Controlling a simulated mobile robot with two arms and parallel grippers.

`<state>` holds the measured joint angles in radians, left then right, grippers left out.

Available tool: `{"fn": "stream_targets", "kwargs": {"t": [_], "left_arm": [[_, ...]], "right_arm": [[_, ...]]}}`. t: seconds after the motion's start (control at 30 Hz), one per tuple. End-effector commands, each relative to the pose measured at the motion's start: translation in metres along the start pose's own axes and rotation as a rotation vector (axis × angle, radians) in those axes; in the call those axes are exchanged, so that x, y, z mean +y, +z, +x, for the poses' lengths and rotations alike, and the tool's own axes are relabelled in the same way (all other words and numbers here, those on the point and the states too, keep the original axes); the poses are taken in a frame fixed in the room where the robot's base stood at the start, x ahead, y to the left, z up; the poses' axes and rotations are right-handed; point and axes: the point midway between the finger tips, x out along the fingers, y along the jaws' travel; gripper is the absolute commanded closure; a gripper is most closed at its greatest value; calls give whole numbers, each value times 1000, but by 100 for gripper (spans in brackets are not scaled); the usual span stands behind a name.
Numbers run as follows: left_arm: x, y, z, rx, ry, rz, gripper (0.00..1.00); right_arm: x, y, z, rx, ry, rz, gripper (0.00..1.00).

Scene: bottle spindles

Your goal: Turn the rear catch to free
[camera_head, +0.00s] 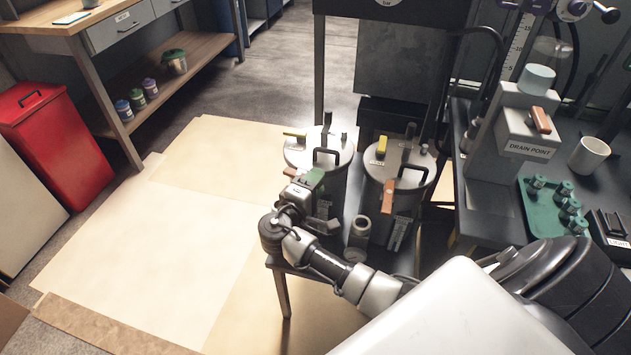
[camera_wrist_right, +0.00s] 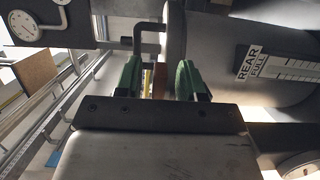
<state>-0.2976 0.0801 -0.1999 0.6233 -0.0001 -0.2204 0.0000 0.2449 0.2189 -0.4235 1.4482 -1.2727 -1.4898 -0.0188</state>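The rear vessel is a grey lidded pot (camera_head: 335,160). Its label reading REAR FULL (camera_wrist_right: 262,62) shows in the wrist view. Its orange-brown catch is mostly hidden behind my right gripper (camera_head: 314,180) in the head view. In the wrist view, an orange-brown piece (camera_wrist_right: 158,80), likely this catch, shows between the green fingertips of my right gripper (camera_wrist_right: 158,78). Gaps show on both sides of it, so the gripper looks open around or just short of it. A dark lid handle (camera_wrist_right: 148,33) is just beyond. My left gripper is not in view.
A second lidded pot (camera_head: 411,177) with its own orange catch (camera_head: 388,196) stands close on the right. At right are the drain point block (camera_head: 527,140), a white mug (camera_head: 588,155) and a green tray (camera_head: 530,208).

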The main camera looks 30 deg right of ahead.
Motion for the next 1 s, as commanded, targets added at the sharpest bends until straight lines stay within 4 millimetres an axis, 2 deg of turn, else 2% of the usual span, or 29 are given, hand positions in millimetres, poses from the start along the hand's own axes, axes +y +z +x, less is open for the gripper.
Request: {"fn": "stream_targets", "kwargs": {"t": [0.27,0.5,0.53,0.7,1.0], "left_arm": [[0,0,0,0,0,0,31],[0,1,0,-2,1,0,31],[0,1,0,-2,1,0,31],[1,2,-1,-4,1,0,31],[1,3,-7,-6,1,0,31]], "right_arm": [[0,0,2,0,0,1,61],[0,0,1,0,0,0,98],[0,0,1,0,0,0,100],[0,1,2,18,0,-1,100],[0,-1,12,235,1,0,100]]}}
